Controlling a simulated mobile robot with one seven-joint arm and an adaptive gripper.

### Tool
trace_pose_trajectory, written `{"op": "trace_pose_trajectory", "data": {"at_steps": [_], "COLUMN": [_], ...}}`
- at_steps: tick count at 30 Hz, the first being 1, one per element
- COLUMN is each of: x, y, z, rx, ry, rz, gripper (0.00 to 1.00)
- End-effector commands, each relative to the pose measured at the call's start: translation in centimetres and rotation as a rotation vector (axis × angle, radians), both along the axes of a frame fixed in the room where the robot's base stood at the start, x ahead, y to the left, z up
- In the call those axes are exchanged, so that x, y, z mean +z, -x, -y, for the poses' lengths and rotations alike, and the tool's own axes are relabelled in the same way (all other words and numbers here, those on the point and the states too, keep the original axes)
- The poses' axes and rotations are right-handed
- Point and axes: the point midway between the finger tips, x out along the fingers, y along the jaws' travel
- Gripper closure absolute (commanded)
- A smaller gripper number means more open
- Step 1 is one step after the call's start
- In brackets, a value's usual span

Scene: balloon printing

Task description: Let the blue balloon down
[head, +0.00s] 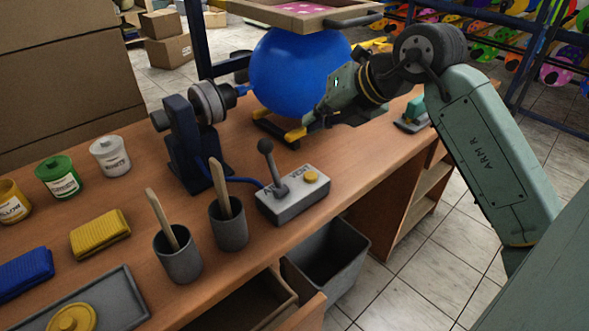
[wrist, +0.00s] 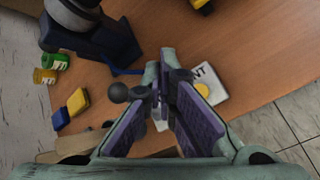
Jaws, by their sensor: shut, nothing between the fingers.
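The blue balloon (head: 298,75) is round and inflated. It sits by the nozzle of a dark blue stand (head: 188,145), beneath a raised wooden frame. A grey control box (head: 296,205) stands at the bench's front edge, with a dark ball-topped lever (head: 266,148) leaning left and a yellow button (head: 311,177). The lettering by the button reads "VENT" in part. My gripper (head: 312,118) is shut and empty, above and behind the box, in front of the balloon's lower right. In the wrist view its fingertips (wrist: 163,84) partly cover the box (wrist: 212,84); the balloon is not seen there.
Two grey cups (head: 228,224) with wooden sticks stand left of the box. Paint jars (head: 110,157), folded cloths (head: 100,234) and a tray (head: 120,300) lie farther left. The wooden frame (head: 300,18) overhangs the balloon. A grey bin (head: 325,262) and open drawer sit below the edge.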

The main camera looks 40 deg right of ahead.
Motion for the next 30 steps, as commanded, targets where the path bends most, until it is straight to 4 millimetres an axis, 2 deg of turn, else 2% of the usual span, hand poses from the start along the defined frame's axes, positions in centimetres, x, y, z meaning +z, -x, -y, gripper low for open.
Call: {"op": "trace_pose_trajectory", "data": {"at_steps": [17,23,30], "x": [-0.7,-2.7,-6.1], "y": [0.2,0.3,0.3], "z": [0.3,0.3,0.2], "rx": [-0.009,-0.009,-0.008], "ry": [0.002,0.002,0.000], "rz": [-0.005,-0.005,-0.004], "gripper": [1.00,1.00,1.00]}}
